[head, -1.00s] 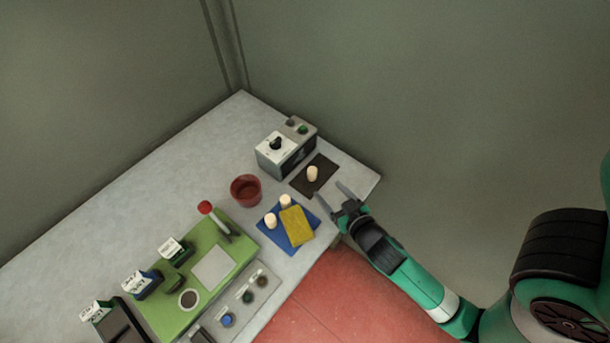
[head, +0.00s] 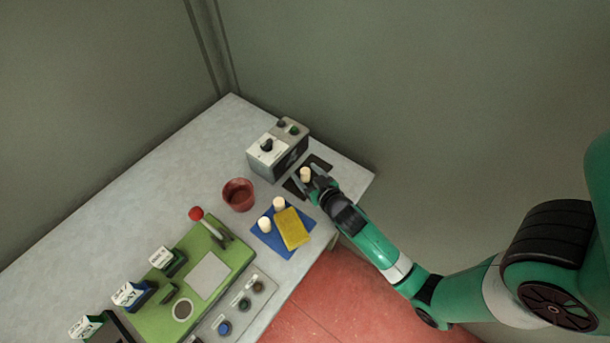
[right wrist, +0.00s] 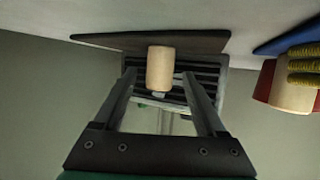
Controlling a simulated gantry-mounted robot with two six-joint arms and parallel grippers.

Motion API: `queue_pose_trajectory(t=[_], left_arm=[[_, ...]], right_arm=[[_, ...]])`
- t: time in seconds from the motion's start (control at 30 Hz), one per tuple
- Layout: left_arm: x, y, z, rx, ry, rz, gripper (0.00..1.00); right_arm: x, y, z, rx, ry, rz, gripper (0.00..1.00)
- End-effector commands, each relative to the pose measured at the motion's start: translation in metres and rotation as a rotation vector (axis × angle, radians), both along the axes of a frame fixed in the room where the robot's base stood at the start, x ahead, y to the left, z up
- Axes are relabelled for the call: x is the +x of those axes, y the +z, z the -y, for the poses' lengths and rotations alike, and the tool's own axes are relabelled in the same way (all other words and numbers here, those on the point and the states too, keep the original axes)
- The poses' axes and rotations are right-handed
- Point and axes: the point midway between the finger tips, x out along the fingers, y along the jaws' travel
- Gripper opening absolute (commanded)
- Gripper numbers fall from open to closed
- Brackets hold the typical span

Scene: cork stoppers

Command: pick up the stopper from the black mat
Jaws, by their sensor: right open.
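A pale cork stopper (head: 305,174) stands on the black mat (head: 322,163) near the back right of the table. My right gripper (head: 309,179) is at the mat, its open fingers reaching around or just beside this stopper. In the right wrist view the stopper (right wrist: 160,68) shows between and a little beyond the two open fingertips (right wrist: 160,80), with a gap on both sides. The mat (right wrist: 205,40) shows behind it there. My left gripper is not in view.
A grey control box (head: 277,150) stands close behind the mat. A red cup (head: 238,195) and a blue mat (head: 266,240) with two more stoppers and a yellow sponge (head: 292,228) lie to the left. A green board (head: 215,255) is nearer the front.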

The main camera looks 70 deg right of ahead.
Motion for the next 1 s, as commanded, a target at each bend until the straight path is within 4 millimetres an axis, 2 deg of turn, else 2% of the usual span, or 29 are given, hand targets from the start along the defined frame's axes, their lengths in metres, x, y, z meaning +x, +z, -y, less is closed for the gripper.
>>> queue_pose_trajectory(t=[0.1, 0.3, 0.7, 1.0], left_arm=[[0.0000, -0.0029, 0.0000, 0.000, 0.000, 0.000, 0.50], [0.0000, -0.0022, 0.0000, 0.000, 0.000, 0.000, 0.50], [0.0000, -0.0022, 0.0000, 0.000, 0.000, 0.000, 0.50], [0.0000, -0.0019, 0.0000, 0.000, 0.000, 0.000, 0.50]], right_arm=[[0.0072, -0.0042, 0.0063, 0.001, -0.001, 0.002, 0.73], [0.0072, -0.0039, 0.0063, 0.001, 0.000, 0.001, 0.71], [0.0070, -0.0039, 0.0060, 0.001, 0.000, 0.001, 0.00], [0.0070, -0.0033, 0.0060, 0.001, 0.000, 0.001, 0.00]])
